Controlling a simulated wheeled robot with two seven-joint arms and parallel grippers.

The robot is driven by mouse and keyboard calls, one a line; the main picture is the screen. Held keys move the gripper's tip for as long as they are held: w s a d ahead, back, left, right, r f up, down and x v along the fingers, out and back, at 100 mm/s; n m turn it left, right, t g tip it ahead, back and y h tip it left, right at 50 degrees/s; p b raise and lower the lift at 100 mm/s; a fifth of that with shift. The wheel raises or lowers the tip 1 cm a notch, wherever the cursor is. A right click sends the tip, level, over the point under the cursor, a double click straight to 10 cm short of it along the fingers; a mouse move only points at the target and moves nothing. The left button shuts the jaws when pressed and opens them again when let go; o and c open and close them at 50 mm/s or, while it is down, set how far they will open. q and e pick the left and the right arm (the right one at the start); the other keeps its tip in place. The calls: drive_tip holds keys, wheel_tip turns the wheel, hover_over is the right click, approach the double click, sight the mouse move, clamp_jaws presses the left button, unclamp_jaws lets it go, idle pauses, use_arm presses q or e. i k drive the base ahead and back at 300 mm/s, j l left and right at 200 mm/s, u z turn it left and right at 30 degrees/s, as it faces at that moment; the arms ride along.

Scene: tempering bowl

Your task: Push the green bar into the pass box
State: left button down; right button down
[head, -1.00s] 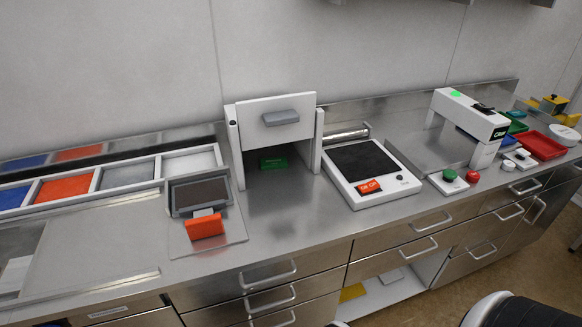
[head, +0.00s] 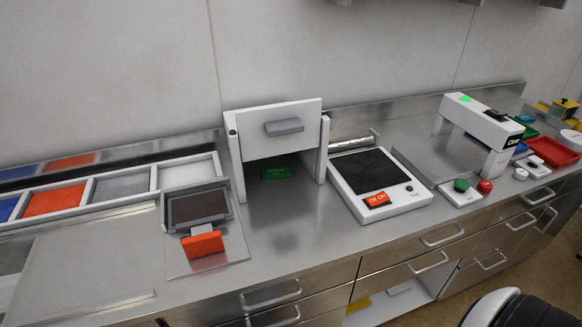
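The green bar (head: 276,173) lies on the steel counter under the raised front door of the white pass box (head: 237,170), in the opening between its side posts. The door panel (head: 260,115) with its grey handle (head: 284,127) is up, so the opening below it is clear. Neither of my grippers shows in the head view. A dark, rounded part with a light edge at the bottom right is partly cut off.
A tilted dark tray with an orange block (head: 203,244) stands left of the opening. A black-topped plate device (head: 366,170) with an orange switch is to the right. Colored bins (head: 54,199) line the left. Counter in front of the box is free.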

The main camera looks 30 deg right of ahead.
sight(278, 173)
drive_tip(key=i+z, duration=0.1)
drive_tip(key=z, duration=0.35)
drive_tip(key=i+z, duration=0.1)
drive_tip(key=z, duration=0.35)
drive_tip(key=i+z, duration=0.1)
drive_tip(key=z, duration=0.4)
